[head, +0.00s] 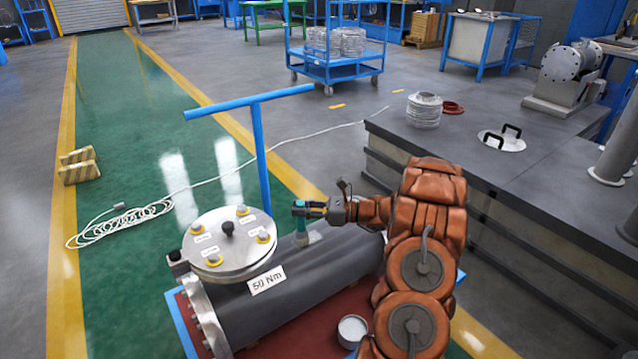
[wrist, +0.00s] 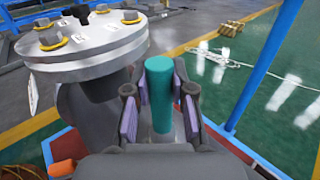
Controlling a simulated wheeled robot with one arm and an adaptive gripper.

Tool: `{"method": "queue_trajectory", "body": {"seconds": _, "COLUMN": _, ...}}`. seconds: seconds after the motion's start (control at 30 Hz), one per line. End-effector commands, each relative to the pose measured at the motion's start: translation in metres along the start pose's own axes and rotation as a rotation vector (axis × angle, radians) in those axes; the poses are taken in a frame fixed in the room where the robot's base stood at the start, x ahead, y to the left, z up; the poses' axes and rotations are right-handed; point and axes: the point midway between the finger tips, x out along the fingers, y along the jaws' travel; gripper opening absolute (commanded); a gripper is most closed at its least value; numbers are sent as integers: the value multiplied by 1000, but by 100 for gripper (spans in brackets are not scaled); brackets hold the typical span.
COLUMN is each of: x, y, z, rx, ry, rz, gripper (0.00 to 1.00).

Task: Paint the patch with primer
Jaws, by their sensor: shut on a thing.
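My gripper (head: 318,209) is shut on the teal handle of a brush (head: 300,222), held roughly upright over the grey flanged shell (head: 325,268). In the wrist view the teal handle (wrist: 159,80) stands between the two purple-padded fingers (wrist: 160,118). A pale area (head: 308,239) shows at the brush's lower end, on or just above the shell; I cannot tell whether it is bristles or the patch, or whether they touch. An open tin with pale contents (head: 352,328) stands on the red base, in front of the shell.
The bolted round cover (head: 228,258) with a black knob rises left of the brush. A blue T-shaped post (head: 262,150) stands behind it. A "50 Nm" label (head: 267,281) is on the shell. A grey workbench (head: 455,160) is at right. Coiled white cable (head: 125,222) lies on the green floor.

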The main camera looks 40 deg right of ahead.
Motion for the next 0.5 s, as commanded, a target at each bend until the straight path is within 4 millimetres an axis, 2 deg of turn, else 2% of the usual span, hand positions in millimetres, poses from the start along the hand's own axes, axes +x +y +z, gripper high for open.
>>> {"method": "queue_trajectory", "body": {"seconds": 0.43, "x": 16, "y": 22, "z": -3, "rx": 0, "ry": 2, "rz": -14, "gripper": 0}}
{"method": "queue_trajectory", "body": {"seconds": 0.5, "x": 14, "y": 20, "z": -2, "rx": -2, "ry": 1, "rz": -17, "gripper": 0}}
